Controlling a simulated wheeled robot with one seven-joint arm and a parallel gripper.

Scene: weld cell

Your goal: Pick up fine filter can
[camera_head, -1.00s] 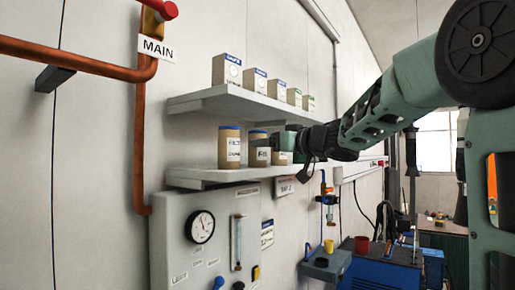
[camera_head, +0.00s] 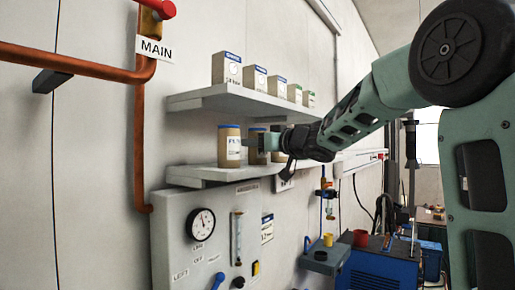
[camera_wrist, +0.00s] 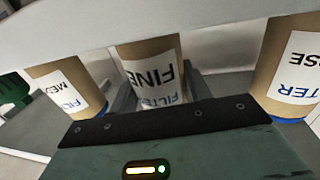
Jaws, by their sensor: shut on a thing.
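The fine filter can (camera_wrist: 150,72) is a tan can with a white label reading FINE, upside down in the wrist view. It stands between my gripper's two fingers (camera_wrist: 155,88), which are shut on it. In the head view this can (camera_head: 257,157) is the second from the left on the lower shelf (camera_head: 205,172), partly hidden by a finger. My gripper (camera_head: 258,143) reaches in from the right. I cannot tell any gap between the can and the shelf.
A coarse filter can (camera_head: 229,147) stands to the left on the lower shelf, close to the fingers. A can labelled ME... (camera_wrist: 66,88) is on the other side. Several boxes stand on the upper shelf (camera_head: 235,99) close above. A gauge panel (camera_head: 180,235) is below.

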